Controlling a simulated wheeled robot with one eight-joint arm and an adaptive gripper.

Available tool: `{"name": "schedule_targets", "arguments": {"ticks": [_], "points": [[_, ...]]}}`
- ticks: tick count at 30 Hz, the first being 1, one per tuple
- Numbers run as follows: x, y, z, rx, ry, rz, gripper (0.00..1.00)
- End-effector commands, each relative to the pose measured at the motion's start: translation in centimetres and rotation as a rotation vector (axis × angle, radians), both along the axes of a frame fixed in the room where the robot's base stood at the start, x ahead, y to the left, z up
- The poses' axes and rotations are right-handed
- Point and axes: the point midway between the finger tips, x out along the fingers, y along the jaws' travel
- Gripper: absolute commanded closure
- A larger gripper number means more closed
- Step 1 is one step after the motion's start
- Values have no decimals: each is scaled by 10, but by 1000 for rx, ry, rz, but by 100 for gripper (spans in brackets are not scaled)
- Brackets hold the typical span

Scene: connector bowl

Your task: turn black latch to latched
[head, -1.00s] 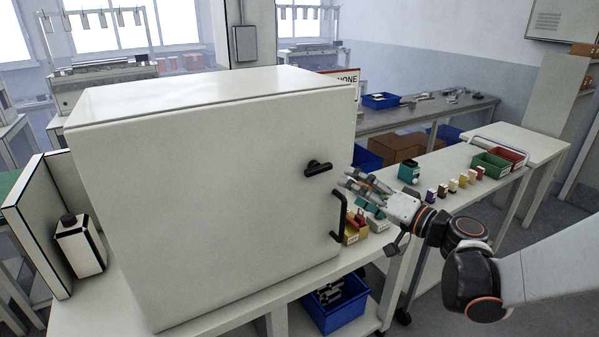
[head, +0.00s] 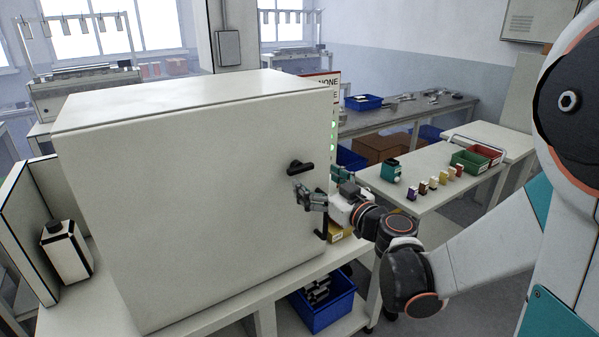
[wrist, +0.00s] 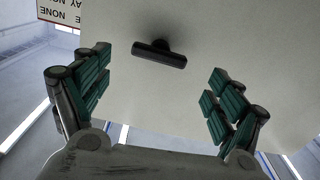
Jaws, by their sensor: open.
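The black latch (head: 300,167) is a short dark bar on a round hub, high near the right edge of the white cabinet door (head: 190,200). Its bar lies roughly level in the head view. My gripper (head: 302,192) is just below the latch, in front of the door. In the wrist view the latch (wrist: 159,54) shows between and beyond the fingers of my open gripper (wrist: 160,100), with nothing held. The latch looks apart from both fingers. My gripper hides part of the black door handle (head: 321,229) below.
A yellow bin (head: 340,233) stands right of the cabinet, behind my gripper. Small coloured blocks (head: 433,182) and a green bin (head: 470,161) are on the bench at right. A blue crate (head: 322,304) sits on the shelf below.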

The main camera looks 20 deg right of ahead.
Motion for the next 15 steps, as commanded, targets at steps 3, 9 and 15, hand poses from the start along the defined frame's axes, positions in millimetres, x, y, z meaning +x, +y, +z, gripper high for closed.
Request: {"name": "schedule_targets", "arguments": {"ticks": [3, 9, 15], "points": [[24, 9, -1, 1, 1, 3, 13], [55, 18, -1, 1, 0, 1, 13], [72, 23, 0, 1, 0, 1, 13]]}}
